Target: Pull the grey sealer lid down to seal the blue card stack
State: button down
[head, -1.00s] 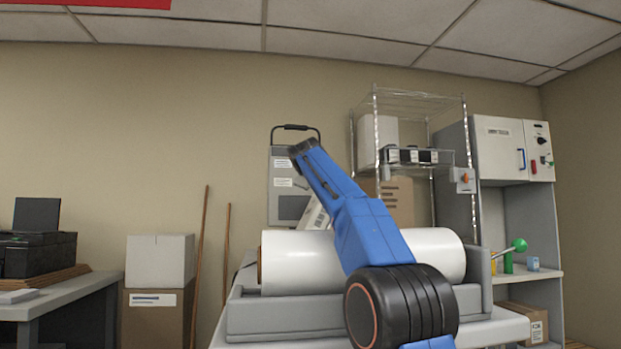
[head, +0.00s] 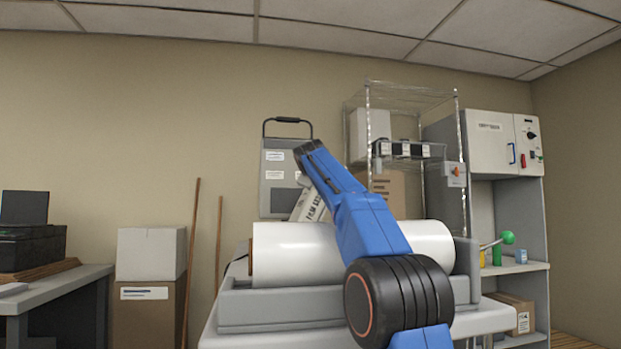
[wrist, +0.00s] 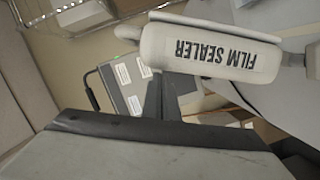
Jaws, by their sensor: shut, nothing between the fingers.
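The grey sealer lid (head: 285,185) stands raised, a flat panel with pale labels and a black handle (head: 287,122) on top. It stands behind the white roll and is partly covered by my arm. In the wrist view the lid (wrist: 128,82) appears beyond my fingers, with its handle at the left. My gripper (wrist: 161,80) is shut and empty, its dark fingers pointing toward the lid area; I cannot tell the exact gap. In the head view my gripper is hidden. I cannot make out the blue card stack.
A white "FILM SEALER" sign (wrist: 210,52) is close to my fingers. A white roll (head: 295,255) lies across the machine. A wire rack (head: 412,100) and cabinet (head: 490,145) stand at right.

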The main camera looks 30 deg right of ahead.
jog(key=shift+d, duration=0.1)
jog(key=s+d+f+m+y, duration=0.1)
jog(key=s+d+f+m, duration=0.1)
jog(key=d, duration=0.4)
jog(key=s+d+f+m+y, duration=0.1)
jog(key=s+d+f+m, duration=0.1)
jog(key=d+f+m, duration=0.2)
jog(key=shift+d+f, duration=0.65)
jog(key=shift+d, duration=1.15)
